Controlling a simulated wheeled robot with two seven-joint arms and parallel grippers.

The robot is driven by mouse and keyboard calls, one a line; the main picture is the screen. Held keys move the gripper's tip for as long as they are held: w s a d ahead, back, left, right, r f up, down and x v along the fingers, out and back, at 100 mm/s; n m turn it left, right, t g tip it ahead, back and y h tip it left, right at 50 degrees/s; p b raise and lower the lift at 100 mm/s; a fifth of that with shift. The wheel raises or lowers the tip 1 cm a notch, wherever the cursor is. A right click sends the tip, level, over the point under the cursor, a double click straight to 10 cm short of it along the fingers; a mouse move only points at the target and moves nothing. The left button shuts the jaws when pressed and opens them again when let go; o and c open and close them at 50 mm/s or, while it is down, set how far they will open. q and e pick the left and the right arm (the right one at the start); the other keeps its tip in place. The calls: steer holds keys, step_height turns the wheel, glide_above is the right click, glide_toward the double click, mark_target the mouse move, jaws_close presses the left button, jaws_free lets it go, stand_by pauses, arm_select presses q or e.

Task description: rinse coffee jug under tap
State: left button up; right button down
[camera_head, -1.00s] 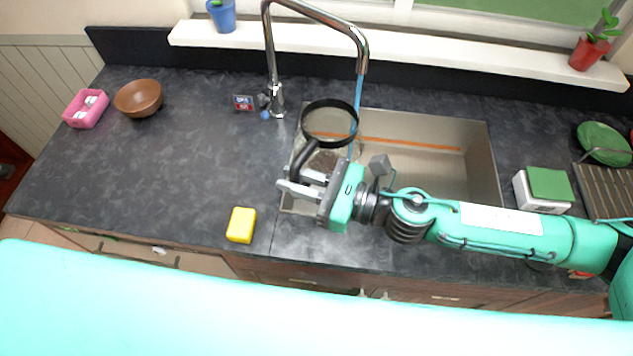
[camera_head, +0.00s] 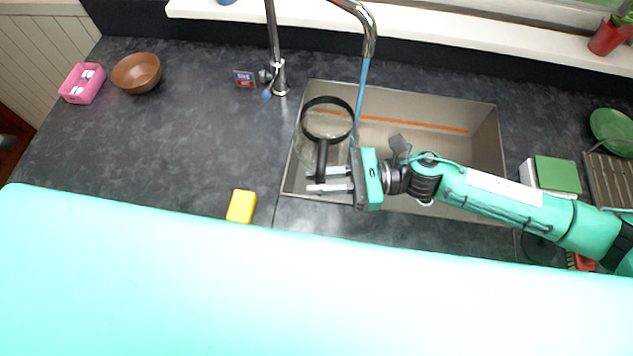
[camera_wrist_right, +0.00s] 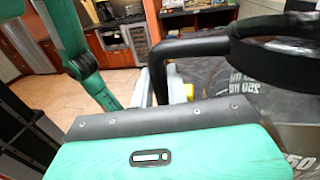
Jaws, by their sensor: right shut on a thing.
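The coffee jug (camera_head: 327,121) is glass with a black rim and black handle. It is over the left part of the sink (camera_head: 430,150), left of the blue water stream (camera_head: 361,85) from the tap (camera_head: 369,40). I cannot tell whether the water reaches into the jug. My right gripper (camera_head: 318,179) is shut on the jug's handle. In the right wrist view the black handle (camera_wrist_right: 190,48) and dark rim show close up, with the fingers partly hidden behind the gripper body.
A yellow sponge (camera_head: 241,206) lies on the counter left of the sink. A brown bowl (camera_head: 136,73) and pink tray (camera_head: 82,84) stand at the far left. A green-topped box (camera_head: 557,174) and dish rack (camera_head: 608,178) are at right. The left counter is mostly clear.

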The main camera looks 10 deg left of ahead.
mark_target(355, 144)
steer(key=w+d, duration=0.1)
steer(key=w, duration=0.1)
steer(key=w+d+f+b, duration=0.1)
steer(key=w, duration=0.1)
steer(key=w+d, duration=0.1)
steer(key=w, duration=0.2)
steer(key=shift+d+f, duration=0.2)
steer(key=shift+f, duration=0.1)
steer(key=w+b, duration=0.1)
steer(key=w+d+b, duration=0.1)
steer(key=shift+f+b, duration=0.35)
steer(key=shift+f, duration=0.05)
steer(key=shift+w+d+b, duration=0.25)
steer(key=shift+w+b, duration=0.3)
steer(key=shift+w+d+b, duration=0.2)
steer(key=shift+w+b, duration=0.1)
steer(key=shift+w, duration=0.05)
steer(key=shift+d, duration=0.1)
